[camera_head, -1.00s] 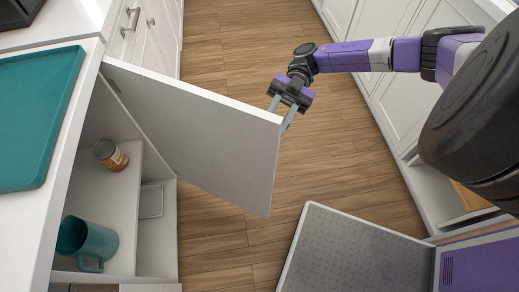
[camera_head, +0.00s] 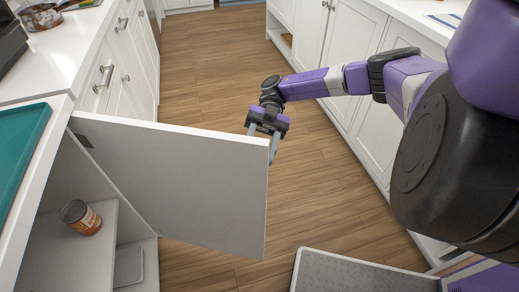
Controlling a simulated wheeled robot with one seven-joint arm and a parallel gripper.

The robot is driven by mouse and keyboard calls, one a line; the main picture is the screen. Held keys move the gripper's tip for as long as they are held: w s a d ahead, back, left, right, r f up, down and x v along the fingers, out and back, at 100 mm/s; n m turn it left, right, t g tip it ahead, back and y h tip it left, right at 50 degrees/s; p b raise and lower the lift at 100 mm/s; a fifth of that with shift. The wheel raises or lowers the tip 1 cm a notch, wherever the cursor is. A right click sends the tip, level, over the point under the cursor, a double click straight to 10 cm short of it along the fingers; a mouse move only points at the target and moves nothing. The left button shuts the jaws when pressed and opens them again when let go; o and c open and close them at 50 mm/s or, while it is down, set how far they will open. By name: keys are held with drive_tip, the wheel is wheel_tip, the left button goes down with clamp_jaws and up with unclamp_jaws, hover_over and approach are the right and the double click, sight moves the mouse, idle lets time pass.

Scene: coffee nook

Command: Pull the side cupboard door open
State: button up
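The side cupboard door (camera_head: 180,185) is a plain white panel standing wide open, jutting right from the cupboard into the aisle. Its inner face is toward me. My gripper (camera_head: 262,138) is at the top of the door's free edge, on the far side. Its two fingers are spread apart; one drops behind the door's top edge, the other shows just right of the free edge. The fingertips are partly hidden by the door, and no handle is visible on it. The open cupboard (camera_head: 108,208) shows a shelf with a jar (camera_head: 82,217) on it.
A teal tray (camera_head: 18,150) lies on the left counter (camera_head: 62,85), with a pan (camera_head: 42,16) farther back. White cabinets (camera_head: 350,50) line the right side. The wooden floor (camera_head: 205,60) beyond the door is clear. A grey object (camera_head: 128,267) sits low in the cupboard.

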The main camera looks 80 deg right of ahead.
drive_tip(key=shift+r, duration=0.1)
wheel_tip(320, 180, up, 20)
drive_tip(key=p, duration=0.5)
drive_tip(key=shift+c, duration=0.2)
